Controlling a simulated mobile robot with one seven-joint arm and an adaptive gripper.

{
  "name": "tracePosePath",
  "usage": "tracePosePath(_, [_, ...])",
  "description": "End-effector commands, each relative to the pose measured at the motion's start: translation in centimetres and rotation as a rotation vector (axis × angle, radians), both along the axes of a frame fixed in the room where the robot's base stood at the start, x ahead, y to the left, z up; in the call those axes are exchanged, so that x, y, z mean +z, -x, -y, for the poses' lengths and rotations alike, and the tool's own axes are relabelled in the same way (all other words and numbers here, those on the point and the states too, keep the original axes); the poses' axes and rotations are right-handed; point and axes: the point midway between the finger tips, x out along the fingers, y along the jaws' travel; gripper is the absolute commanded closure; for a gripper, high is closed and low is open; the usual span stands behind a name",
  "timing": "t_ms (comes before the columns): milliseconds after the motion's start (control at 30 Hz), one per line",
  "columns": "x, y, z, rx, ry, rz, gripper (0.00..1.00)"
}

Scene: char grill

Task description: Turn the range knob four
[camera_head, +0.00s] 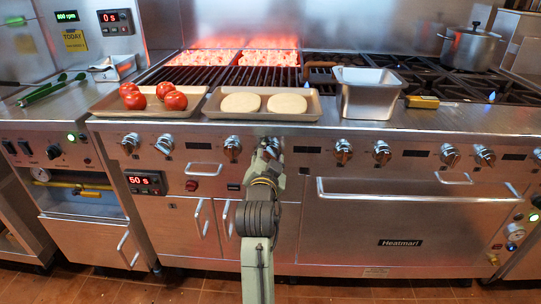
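A row of metal range knobs runs along the front panel. From the left, the first knob (130,143), second knob (165,144) and third knob (232,148) are in plain view. The fourth knob (273,146) is partly hidden behind my gripper (270,150). My arm rises from the bottom of the picture, and the gripper's tip is at this knob. It overlaps the knob in the picture; contact and the finger opening cannot be made out. Further right are a knob (343,151) and another knob (381,152).
Above the knobs, a tray with tomatoes (109,106), a tray with two buns (219,113) and a metal pan (367,104) sit on the front ledge. A yellow box (422,102) is beside the pan. An oven handle (420,198) sticks out at lower right. The floor in front is clear.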

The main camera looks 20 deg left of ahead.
Motion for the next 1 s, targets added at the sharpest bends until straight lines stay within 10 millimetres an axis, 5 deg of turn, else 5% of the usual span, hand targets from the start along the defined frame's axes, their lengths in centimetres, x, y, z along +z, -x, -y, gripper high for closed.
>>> tracePosePath(300, [0.0,0.0,-0.1,0.002,0.000,0.001,0.40])
tracePosePath(633, [0.0,0.4,0.0,0.001,0.001,0.001,0.40])
tracePosePath(1000, [0.3,5.8,1.2,0.002,0.001,0.000,0.40])
